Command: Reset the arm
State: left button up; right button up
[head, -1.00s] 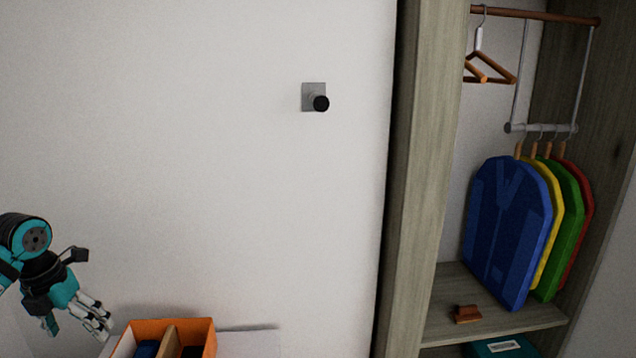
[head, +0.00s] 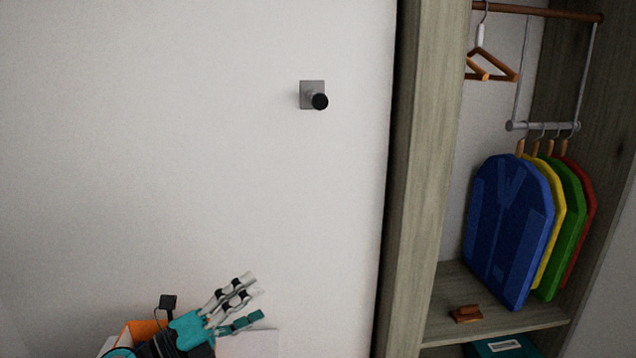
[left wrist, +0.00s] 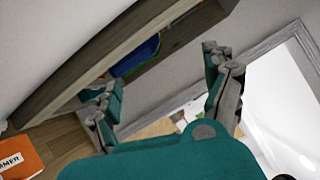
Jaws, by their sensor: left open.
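My left gripper (head: 250,302) is at the bottom left of the head view, in front of the white wall and over the orange box. It points up and to the right. Its fingers are apart with nothing between them. In the left wrist view the two fingers of my left gripper (left wrist: 165,95) are spread wide and empty. My right gripper shows in neither view.
The orange box (head: 137,329) is mostly hidden behind my left arm. On the right, an open wardrobe (head: 425,190) holds a blue vest (head: 508,232), other coloured vests and a hanger (head: 490,68).

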pick_arm(q)
jog(key=a+f+n+t+y, duration=0.2)
jog(key=a+n+t+y, duration=0.65)
jog(key=n, duration=0.75)
jog(key=s+a+f+n+g+y, duration=0.4)
jog(key=s+f+n+g+y, duration=0.3)
jog(key=f+n+y, duration=0.5)
jog(key=s+d+f+n+g+h, duration=0.1)
jog(key=s+d+f+g+h, duration=0.1)
jog(key=s+f+g, duration=0.65)
jog(key=s+d+f+n+g+h, duration=0.1)
jog(key=s+f+h, duration=0.3)
jog(key=s, duration=1)
notch_tip(320, 180, down, 34)
jog(key=s+g+y+b, duration=0.1)
jog(key=s+b, duration=0.1)
jog(key=b, duration=0.4)
jog(key=s+a+f+g+b, duration=0.1)
jog(key=s+f+b, duration=0.3)
jog(key=s+f, duration=1.2)
notch_tip(320, 180, down, 4)
jog(key=shift+a+r+g, duration=0.1)
jog(key=shift+a+g, duration=0.2)
jog(key=shift+a, duration=0.4)
jog(key=shift+s+y, duration=0.1)
jog(key=shift+y, duration=0.15)
